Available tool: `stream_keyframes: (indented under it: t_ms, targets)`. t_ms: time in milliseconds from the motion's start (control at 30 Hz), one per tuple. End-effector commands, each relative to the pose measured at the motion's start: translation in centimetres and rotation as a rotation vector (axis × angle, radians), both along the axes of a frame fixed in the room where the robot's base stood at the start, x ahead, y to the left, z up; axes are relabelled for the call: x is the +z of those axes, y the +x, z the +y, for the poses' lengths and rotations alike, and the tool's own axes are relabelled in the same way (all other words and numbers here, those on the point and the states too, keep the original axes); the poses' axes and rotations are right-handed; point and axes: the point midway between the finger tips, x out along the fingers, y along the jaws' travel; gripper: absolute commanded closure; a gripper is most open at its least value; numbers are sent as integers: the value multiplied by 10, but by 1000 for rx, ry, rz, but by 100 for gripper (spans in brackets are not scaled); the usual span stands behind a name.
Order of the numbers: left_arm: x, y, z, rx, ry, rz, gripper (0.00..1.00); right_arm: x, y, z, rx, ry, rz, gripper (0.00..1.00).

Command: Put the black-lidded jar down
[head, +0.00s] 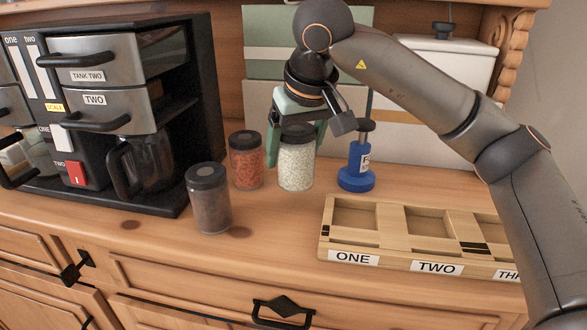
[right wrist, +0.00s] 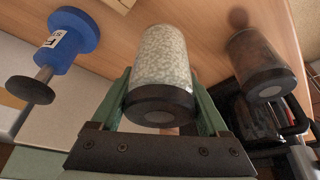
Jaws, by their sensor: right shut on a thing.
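A jar of white grains with a black lid (head: 296,165) is upright between the green fingers of my right gripper (head: 297,142). The fingers close on it near the lid. Its base is at or very near the wooden top; I cannot tell whether it touches. In the right wrist view the same jar (right wrist: 162,60) sits between the fingers (right wrist: 165,100), lid towards the camera. A jar of orange-red contents (head: 246,165) with a dark lid stands just left of it. A dark-lidded jar of brown contents (head: 209,205) stands nearer the front. My left gripper is out of view.
A wooden tray (head: 325,232) with labelled compartments lies at front right. A black coffee machine (head: 185,120) stands at left. Boxes (head: 410,155) stand behind. Bare wood lies in front of the jars.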

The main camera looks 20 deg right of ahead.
Motion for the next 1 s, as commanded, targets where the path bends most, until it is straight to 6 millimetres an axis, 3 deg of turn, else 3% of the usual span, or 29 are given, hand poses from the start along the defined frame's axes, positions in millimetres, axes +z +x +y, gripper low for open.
stream_keyframes:
  t_ms: [233, 467, 833, 867, 1000]
  targets:
    - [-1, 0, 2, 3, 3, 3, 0, -13, 10, -6, -1, 2, -2, 100]
    - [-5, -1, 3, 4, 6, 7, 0, -44, 12, -7, 0, 1, -3, 100]
    - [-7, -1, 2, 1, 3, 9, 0, -49, 12, -6, 0, 2, -4, 100]
    - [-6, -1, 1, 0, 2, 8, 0, -50, 11, -6, 0, 1, -1, 21]
    - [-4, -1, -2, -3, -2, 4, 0, -49, 11, -6, 0, 1, -1, 5]
